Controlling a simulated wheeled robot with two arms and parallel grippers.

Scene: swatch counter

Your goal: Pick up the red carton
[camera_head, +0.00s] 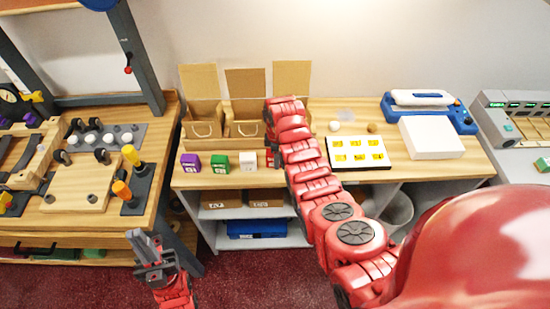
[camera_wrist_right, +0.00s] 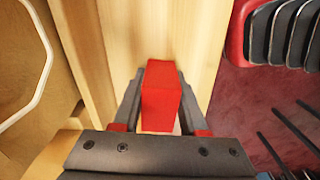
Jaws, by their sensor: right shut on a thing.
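The red carton (camera_wrist_right: 162,97) is between the two dark fingers of my right gripper (camera_wrist_right: 160,110) in the right wrist view, with a finger against each side. In the head view only a small part of the red carton (camera_head: 269,158) shows beside my right arm, at the end of the row of small cartons; my arm hides the rest and the right gripper. I cannot tell whether the carton touches the counter.
Purple (camera_head: 191,162), green (camera_head: 220,162) and white (camera_head: 247,161) cartons stand in a row on the wooden counter (camera_head: 215,181). Open brown boxes (camera_head: 203,116) stand behind them. A swatch board (camera_head: 357,152) and white box (camera_head: 430,138) lie to the right.

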